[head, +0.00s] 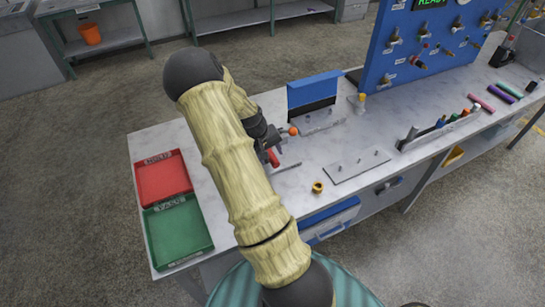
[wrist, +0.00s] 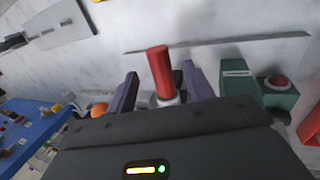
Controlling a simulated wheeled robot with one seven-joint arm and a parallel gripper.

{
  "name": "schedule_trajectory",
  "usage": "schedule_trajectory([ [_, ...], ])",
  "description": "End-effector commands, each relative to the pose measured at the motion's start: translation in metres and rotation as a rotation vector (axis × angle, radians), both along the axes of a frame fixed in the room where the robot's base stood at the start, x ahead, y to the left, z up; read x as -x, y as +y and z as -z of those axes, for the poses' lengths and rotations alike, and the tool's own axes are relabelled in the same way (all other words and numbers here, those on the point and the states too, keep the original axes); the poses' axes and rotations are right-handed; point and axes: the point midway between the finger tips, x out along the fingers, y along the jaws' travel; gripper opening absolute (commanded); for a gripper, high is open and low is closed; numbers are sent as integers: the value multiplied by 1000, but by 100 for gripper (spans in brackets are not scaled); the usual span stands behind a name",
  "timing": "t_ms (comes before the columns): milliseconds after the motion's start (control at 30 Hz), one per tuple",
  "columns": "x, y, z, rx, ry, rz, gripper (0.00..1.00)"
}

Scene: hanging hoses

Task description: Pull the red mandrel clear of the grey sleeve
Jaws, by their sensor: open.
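The red mandrel (wrist: 160,72) stands up between my gripper's two purple fingers in the wrist view. A pale grey-white piece (wrist: 168,101) shows at its lower end, and it may be the grey sleeve; most of it is hidden behind my gripper's body. My gripper (wrist: 160,68) is open, with one finger on each side of the mandrel and a visible gap to both. In the head view my gripper (head: 266,150) is low over the bench, partly hidden by my arm, with a bit of red (head: 273,158) beside it.
A red tray (head: 163,180) and a green tray (head: 180,230) lie left of my arm. A green box with a red button (wrist: 268,88) stands near the fingers. An orange knob (head: 293,131), brass ring (head: 317,187), pegged plate (head: 345,173) and blue tool board (head: 400,65) are to the right.

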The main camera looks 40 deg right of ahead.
Motion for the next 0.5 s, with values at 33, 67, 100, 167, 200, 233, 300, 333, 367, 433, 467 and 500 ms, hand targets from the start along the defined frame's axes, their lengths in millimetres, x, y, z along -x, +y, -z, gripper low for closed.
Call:
schedule_trajectory([
  [33,2,-3,7,-1,3,3,52],
  [67,2,-4,11,-1,2,2,52],
  [100,2,-5,16,0,2,1,52],
  [167,2,-7,21,0,2,1,52],
  [200,3,-9,25,0,2,1,52],
  [233,3,-9,26,0,1,1,52],
  [300,3,-9,29,0,0,1,52],
  [333,2,-10,29,0,0,1,52],
  [367,2,-10,30,0,0,1,52],
  [433,2,-9,30,-1,-1,1,52],
  [467,2,-9,30,-1,-1,1,52],
  [500,2,-9,30,-1,-1,1,52],
])
